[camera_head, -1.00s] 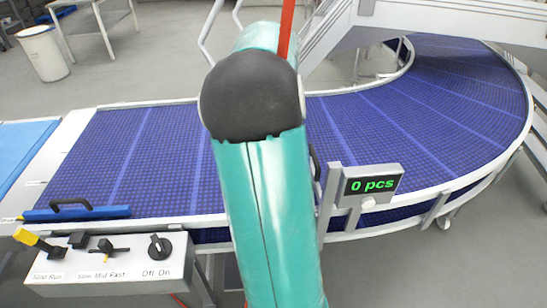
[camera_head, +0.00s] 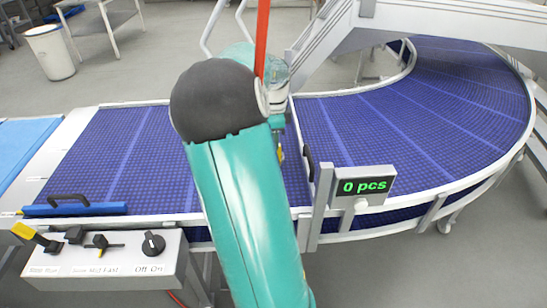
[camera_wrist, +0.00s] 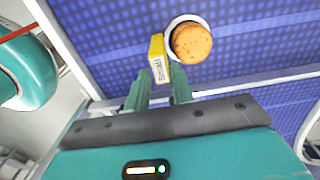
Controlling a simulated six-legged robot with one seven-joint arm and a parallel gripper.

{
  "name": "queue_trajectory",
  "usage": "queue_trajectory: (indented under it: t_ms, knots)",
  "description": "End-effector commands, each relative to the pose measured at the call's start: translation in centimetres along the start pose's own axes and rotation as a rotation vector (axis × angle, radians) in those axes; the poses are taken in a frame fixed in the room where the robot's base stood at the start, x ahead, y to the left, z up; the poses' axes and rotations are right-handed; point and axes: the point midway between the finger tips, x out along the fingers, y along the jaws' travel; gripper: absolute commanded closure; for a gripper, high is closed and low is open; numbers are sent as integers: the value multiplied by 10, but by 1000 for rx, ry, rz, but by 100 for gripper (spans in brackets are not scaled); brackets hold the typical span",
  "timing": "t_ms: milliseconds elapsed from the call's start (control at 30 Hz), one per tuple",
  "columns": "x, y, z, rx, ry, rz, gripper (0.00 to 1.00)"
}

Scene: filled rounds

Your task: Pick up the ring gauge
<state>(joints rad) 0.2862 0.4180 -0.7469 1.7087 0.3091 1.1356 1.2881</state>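The ring gauge shows in the wrist view as a white ring (camera_wrist: 171,27) around a brown-orange round piece (camera_wrist: 191,43), on the blue belt. A yellow block (camera_wrist: 158,60) with dark lettering adjoins the ring's left side and looks like its handle. My gripper (camera_wrist: 160,77) has its two teal fingers apart. The near end of the yellow block lies between the fingertips in the picture; I cannot tell whether they touch it or how high they are above it. In the head view my arm hides most of this spot.
The blue belt (camera_head: 90,155) curves away to the right (camera_head: 440,90). A control box (camera_head: 105,257) with levers and a knob is at the front left. A white bin (camera_head: 50,52) stands behind.

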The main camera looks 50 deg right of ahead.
Motion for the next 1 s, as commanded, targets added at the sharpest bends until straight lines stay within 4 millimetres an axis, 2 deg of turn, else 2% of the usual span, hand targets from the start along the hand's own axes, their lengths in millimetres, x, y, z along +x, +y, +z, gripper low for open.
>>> queue_trajectory:
  t_ms: [200,333,600,733,1000]
  knots:
    - [32,2,1,-1,1,5,76]
    - [47,1,1,-4,0,3,76]
    - [50,1,1,-4,0,0,76]
    - [50,1,1,-4,0,0,100]
    - [49,0,1,-4,0,0,100]
